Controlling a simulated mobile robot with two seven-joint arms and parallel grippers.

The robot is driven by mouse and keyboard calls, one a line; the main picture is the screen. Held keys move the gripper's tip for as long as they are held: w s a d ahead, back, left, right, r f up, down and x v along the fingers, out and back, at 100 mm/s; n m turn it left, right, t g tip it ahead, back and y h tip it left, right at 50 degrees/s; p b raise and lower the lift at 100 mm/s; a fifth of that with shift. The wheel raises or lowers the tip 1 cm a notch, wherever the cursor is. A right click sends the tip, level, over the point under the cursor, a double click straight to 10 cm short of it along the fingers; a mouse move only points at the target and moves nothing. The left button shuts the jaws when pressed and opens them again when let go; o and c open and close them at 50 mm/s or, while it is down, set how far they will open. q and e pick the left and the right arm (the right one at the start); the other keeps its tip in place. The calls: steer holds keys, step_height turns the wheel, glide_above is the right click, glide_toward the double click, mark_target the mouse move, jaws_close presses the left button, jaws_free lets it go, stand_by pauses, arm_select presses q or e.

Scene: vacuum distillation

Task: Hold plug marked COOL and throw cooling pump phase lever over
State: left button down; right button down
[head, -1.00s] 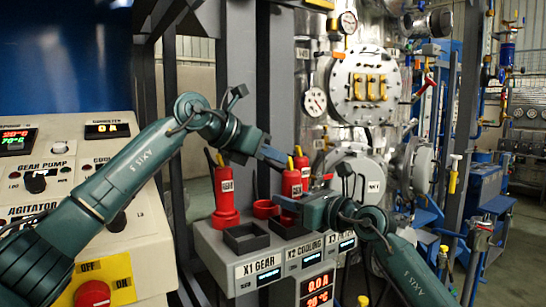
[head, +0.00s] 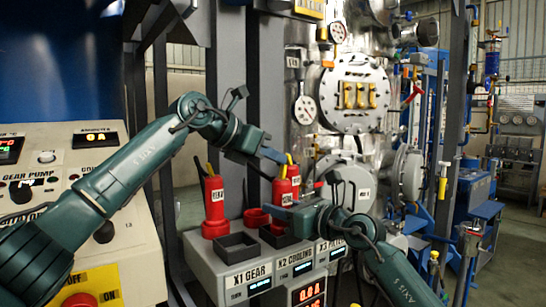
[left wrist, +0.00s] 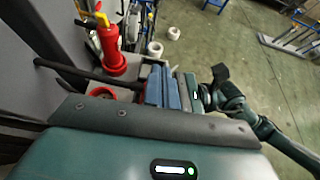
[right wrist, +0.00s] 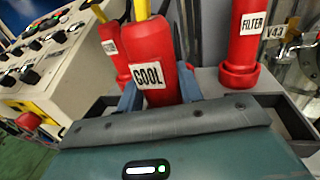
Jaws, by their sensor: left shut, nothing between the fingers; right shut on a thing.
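The red plug marked COOL (right wrist: 148,78) is upright between the fingers of my right gripper (right wrist: 160,94), which is shut on it. In the head view the right gripper (head: 298,207) is at the held plug (head: 282,193), above the grey console; the plug's lower end is hidden. My left gripper (head: 274,156) is shut and empty, higher and just behind the plugs. In the left wrist view its fingers (left wrist: 162,88) are together beside a dark rod (left wrist: 80,72). I cannot tell whether this rod is the cooling pump phase lever, or whether the fingers touch it.
The console's front reads X1 GEAR, X2 COOLING (head: 295,258) and X3. A red plug (head: 214,205) stands at left; the FILTER plug (right wrist: 245,40) stands at right. An empty red ring (head: 257,218) and dark open trays (head: 237,246) sit on top. A control panel (head: 60,200) is at left.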

arm_select(q)
steer(key=shift+r, duration=0.75)
steer(key=s+a+r, duration=0.5)
steer(key=a+r, duration=0.2)
steer(key=r, duration=0.2)
steer(key=shift+s+a+r, duration=0.15)
steer(key=shift+s+a, duration=0.1)
steer(key=shift+a, duration=0.05)
arm_select(e)
steer(key=c, duration=0.9)
jaws_free()
steer(key=shift+o, duration=0.2)
